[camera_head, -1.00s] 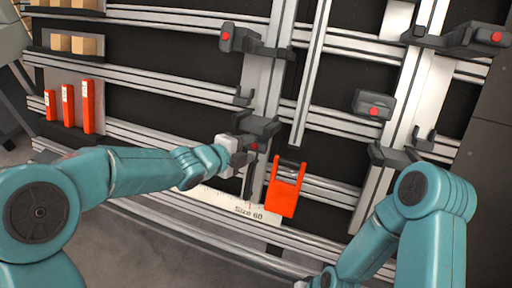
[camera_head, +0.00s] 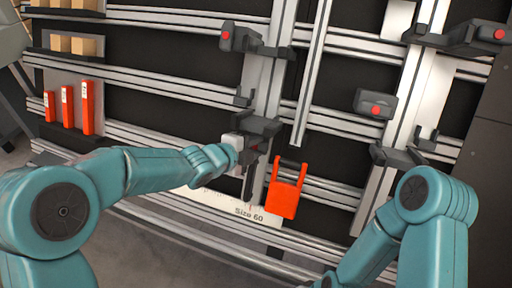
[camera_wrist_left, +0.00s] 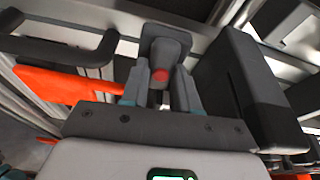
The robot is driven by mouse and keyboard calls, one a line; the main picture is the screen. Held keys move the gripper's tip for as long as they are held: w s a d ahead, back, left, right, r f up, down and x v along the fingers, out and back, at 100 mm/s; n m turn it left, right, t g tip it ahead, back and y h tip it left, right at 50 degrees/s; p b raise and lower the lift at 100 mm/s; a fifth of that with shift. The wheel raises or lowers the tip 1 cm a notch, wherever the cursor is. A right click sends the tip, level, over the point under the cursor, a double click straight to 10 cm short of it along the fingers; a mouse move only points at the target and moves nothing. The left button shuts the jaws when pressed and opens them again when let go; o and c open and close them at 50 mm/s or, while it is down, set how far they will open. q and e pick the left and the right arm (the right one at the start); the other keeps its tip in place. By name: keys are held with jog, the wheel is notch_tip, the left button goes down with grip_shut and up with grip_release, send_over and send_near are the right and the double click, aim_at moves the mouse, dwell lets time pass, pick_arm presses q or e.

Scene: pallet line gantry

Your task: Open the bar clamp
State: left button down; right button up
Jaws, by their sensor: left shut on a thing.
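The bar clamp (camera_head: 260,126) is a dark grey block on an upright silver rail, left of centre in the head view. My left gripper (camera_head: 253,150) is at its lower end, covering part of it. In the left wrist view my two fingers (camera_wrist_left: 158,88) are shut on the sides of a dark grey clamp knob (camera_wrist_left: 166,48) with a red button. The right arm comes in at lower right, but its gripper is out of the picture.
An orange handled piece (camera_head: 283,200) hangs right of my left gripper. A white "Size 60" scale (camera_head: 225,206) lies below. Other dark clamps with red buttons (camera_head: 374,103) sit on the rails. Red boxes (camera_head: 87,108) stand on a shelf at left.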

pick_arm(q)
jog(key=n+t+b, duration=0.1)
jog(key=n+b, duration=0.2)
jog(key=n+t+b, duration=0.1)
jog(key=n+b, duration=0.2)
jog(key=n, duration=0.1)
jog(key=shift+f, duration=0.2)
jog(key=shift+b, duration=0.4)
jog(key=shift+r+n, duration=0.2)
jog(key=shift+n, duration=0.2)
pick_arm(e)
notch_tip(320, 180, down, 7)
jog(key=w+d, duration=0.1)
jog(key=w, duration=0.1)
jog(key=shift+w+d+m+t, duration=0.2)
jog(key=shift+m+t, duration=0.1)
jog(key=shift+t, duration=0.1)
jog(key=shift+f, duration=0.1)
